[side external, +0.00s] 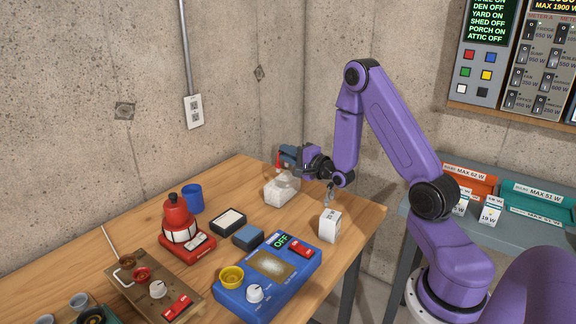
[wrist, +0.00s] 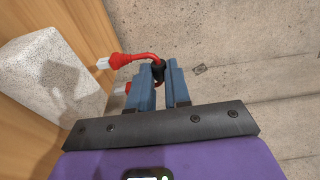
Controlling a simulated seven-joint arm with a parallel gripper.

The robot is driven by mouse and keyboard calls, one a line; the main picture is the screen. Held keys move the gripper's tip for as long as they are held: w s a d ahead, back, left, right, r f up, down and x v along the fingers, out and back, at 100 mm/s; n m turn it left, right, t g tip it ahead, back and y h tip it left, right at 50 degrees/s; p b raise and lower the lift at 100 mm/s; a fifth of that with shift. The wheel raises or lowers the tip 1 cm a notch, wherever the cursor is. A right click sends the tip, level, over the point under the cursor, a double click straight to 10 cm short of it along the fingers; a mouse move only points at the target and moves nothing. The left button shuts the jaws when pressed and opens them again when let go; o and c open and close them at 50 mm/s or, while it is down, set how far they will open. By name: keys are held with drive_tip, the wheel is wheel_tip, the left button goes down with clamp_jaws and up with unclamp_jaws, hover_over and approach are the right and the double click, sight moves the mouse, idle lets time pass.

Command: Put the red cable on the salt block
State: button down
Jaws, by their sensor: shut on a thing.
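My gripper (side external: 285,157) is shut on the red cable (side external: 278,161), above the table near the wall. In the wrist view, the blue fingers (wrist: 160,78) close around a dark part of the cable. The red cable (wrist: 124,59) arches to the left and ends in a red plug with a white tip. The salt block (side external: 279,192) is a whitish block on the table, just below my gripper. It also shows in the wrist view, where the speckled block (wrist: 50,75) lies left of the fingers. The cable looks apart from the block.
A white box (side external: 330,229) with a clear bulb-like thing on it stands right of the block. A blue device (side external: 292,272) reading OFF, a dark blue block (side external: 248,237), a blue cup (side external: 192,198) and a red device (side external: 177,222) stand nearer. The concrete wall is close behind.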

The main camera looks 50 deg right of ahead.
drive_tip(key=shift+f, duration=1.75)
drive_tip(key=shift+f, duration=0.1)
drive_tip(key=c, duration=1.1)
unclamp_jaws()
